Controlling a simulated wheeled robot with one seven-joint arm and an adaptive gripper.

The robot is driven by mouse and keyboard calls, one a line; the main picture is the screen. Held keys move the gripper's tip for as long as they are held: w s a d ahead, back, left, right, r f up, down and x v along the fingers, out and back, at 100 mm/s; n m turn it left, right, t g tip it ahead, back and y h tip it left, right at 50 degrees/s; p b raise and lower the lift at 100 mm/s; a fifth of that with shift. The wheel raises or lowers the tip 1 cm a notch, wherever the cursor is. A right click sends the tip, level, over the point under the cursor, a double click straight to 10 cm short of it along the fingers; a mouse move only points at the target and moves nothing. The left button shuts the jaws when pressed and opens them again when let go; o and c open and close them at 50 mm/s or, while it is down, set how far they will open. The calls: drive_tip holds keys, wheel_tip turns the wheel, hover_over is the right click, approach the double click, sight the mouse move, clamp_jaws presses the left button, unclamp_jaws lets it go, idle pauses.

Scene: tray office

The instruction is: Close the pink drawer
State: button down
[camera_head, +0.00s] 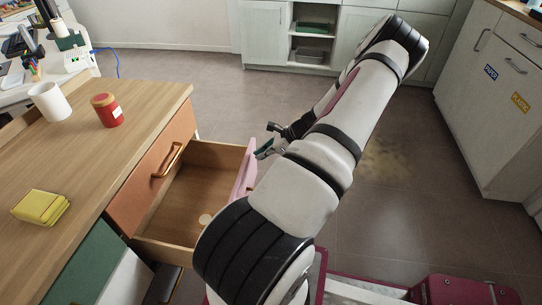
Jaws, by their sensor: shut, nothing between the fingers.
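The pink drawer (241,172) is pulled out from the wooden-topped cabinet, below an orange drawer. Its pink front is mostly hidden behind my arm; its wooden inside shows, with a small pale round thing on the bottom. My gripper (265,150) is at the far end of the drawer's pink front, partly hidden by my arm. It is shut with nothing in it. I cannot tell whether it touches the front.
The orange drawer (157,172) with a brass handle is shut. Open floor (400,190) lies to the right, with pale cabinets beyond.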

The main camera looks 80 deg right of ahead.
drive_tip(key=shift+w, duration=0.3)
drive_tip(key=w+a+b, duration=0.1)
drive_tip(key=w+a, duration=0.1)
drive_tip(key=w, duration=2.2)
drive_tip(key=shift+w, duration=0.2)
